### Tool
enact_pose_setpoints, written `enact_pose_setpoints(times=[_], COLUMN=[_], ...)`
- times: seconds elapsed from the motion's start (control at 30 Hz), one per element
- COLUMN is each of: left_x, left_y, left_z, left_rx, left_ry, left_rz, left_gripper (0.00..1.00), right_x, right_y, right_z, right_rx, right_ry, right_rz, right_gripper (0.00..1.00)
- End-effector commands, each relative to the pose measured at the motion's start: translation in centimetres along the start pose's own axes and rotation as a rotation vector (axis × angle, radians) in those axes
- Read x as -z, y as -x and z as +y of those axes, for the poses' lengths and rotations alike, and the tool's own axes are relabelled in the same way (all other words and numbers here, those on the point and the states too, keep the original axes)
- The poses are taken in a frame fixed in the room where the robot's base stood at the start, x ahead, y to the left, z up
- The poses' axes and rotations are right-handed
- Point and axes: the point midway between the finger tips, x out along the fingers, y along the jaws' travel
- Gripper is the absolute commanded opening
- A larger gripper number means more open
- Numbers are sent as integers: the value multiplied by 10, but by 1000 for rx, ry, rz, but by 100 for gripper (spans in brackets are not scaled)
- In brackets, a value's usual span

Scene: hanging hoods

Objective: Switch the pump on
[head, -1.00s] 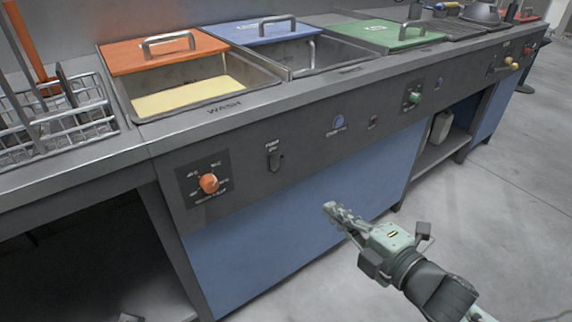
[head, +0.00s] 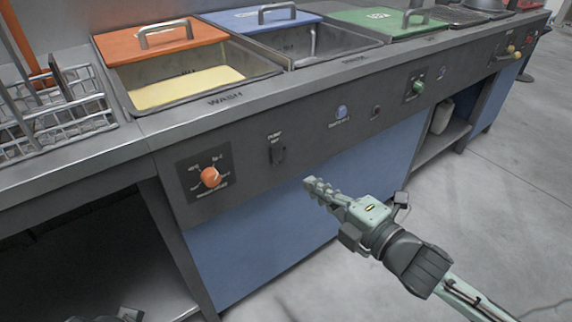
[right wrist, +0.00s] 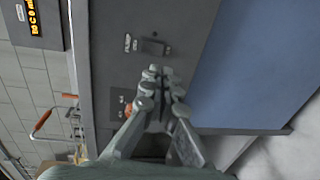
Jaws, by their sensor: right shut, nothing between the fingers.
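The pump switch (head: 277,152) is a small dark switch under a "PUMP" label on the grey front panel. It also shows in the right wrist view (right wrist: 155,47), beyond the fingertips. My right gripper (head: 308,182) is shut and empty, in front of the panel, below and right of the switch in the head view. In the right wrist view its closed fingertips (right wrist: 157,72) point toward the panel and look apart from the switch. A small dark piece at the head view's lower left edge looks like part of my left gripper (head: 128,314); its fingers are hidden.
An orange knob (head: 210,177) sits left of the switch, and a blue button (head: 341,112) right of it. Above are the wash basin (head: 190,92) and a wire rack (head: 60,125). The floor (head: 480,220) on the right is clear.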

Motion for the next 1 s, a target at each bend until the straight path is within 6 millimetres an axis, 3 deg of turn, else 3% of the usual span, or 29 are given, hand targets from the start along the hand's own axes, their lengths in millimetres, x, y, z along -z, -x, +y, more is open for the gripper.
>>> enact_pose_setpoints(times=[0.2, 0.43, 0.6, 1.0], left_x=[1, 1, 1, 0], left_y=[-1, -2, -2, -3], left_z=[0, 1, 1, 1], left_rx=[-2, -2, -2, -1], left_ry=[-1, -1, -1, -1], left_rz=[3, 2, 0, 0], left_gripper=[26, 26, 26, 26], right_x=[0, 0, 1, 1], right_y=[-49, -85, -96, -98], right_z=[2, 0, 0, -1], right_rx=[-3, -1, 0, -2], right_ry=[-1, -1, -1, -1], right_rz=[0, 1, 1, 1], right_gripper=[0, 0, 0, 0])
